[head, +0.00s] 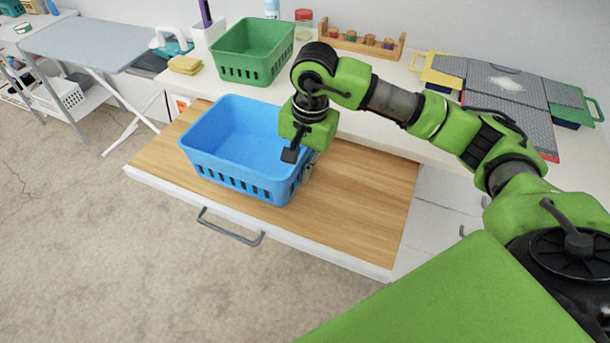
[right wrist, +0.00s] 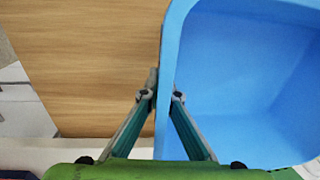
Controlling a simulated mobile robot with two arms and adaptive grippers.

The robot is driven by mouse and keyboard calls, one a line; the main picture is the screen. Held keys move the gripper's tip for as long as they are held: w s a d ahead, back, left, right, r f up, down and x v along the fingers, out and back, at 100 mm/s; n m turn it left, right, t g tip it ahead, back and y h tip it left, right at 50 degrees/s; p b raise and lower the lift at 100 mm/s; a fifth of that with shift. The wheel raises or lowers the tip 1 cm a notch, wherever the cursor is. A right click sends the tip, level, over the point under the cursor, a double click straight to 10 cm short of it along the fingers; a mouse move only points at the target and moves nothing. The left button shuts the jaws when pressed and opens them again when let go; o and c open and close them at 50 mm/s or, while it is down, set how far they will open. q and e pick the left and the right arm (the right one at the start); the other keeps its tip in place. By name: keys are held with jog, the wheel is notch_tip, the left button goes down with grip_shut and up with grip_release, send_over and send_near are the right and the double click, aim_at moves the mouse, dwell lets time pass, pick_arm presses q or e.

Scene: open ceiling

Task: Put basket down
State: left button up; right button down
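The blue basket (head: 232,174) is empty and sits upright on, or just above, the wooden surface of the pulled-out drawer (head: 360,205) in the head view; I cannot tell if its base fully touches. My right gripper (head: 300,160) is at the basket's right wall, pointing down. In the right wrist view, its fingertips (right wrist: 162,96) close on the basket wall (right wrist: 168,60), one finger inside and one outside. My left gripper is not in view.
A green basket (head: 254,55) stands on the counter behind, beside yellow sponges (head: 185,65) and a spice rack (head: 362,42). Trays (head: 505,85) lie at the back right. The drawer's right part is clear. An ironing board (head: 95,45) stands at the left.

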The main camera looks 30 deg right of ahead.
aim_at(304, 190)
jog(key=shift+w+d+f, duration=0.25)
jog(key=shift+d+f, duration=0.1)
jog(key=shift+f, duration=0.2)
jog(key=f+p, duration=0.1)
jog(key=f, duration=0.2)
jog(key=shift+w+d+p, duration=0.1)
jog(key=shift+d+p, duration=0.1)
jog(key=shift+p, duration=0.15)
jog(key=shift+f, duration=0.3)
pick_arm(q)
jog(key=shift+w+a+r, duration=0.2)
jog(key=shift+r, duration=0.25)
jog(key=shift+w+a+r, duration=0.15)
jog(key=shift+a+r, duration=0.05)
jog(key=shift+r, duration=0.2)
pick_arm(e)
jog(key=shift+f+b, duration=0.2)
jog(key=shift+b, duration=0.1)
jog(key=c, duration=2.3)
grip_release()
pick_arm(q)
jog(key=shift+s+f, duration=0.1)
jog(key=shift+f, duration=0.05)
